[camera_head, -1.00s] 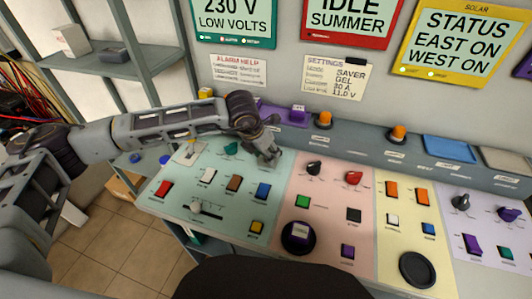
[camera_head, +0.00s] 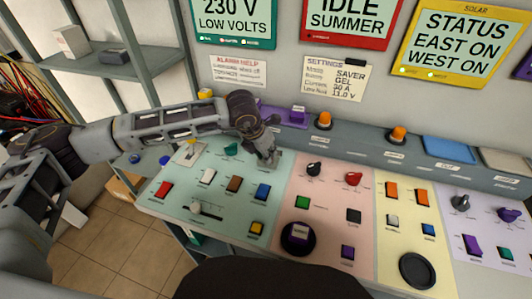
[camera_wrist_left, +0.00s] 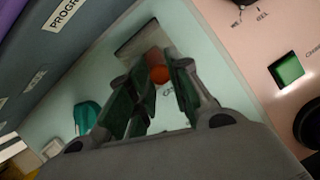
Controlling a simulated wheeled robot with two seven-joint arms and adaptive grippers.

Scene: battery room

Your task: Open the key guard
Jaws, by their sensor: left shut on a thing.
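My left gripper (camera_head: 269,160) reaches down to the upper right part of the pale green panel (camera_head: 222,215). In the left wrist view its two fingers (camera_wrist_left: 160,84) are close together, shut on the key guard (camera_wrist_left: 142,38). The guard shows as a grey-brown plate just beyond the fingertips. A round orange-red part (camera_wrist_left: 158,74) shows between the fingertips, at the plate's lower edge. The fingers hide much of the guard, and I cannot tell whether it is raised. My right gripper is not in view.
A teal knob (camera_head: 231,149) stands left of the gripper. Red, white, brown and blue switches line the panel below, with a slider (camera_head: 207,209). The pink panel (camera_head: 325,222), with black (camera_head: 314,168) and red knobs, lies to the right.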

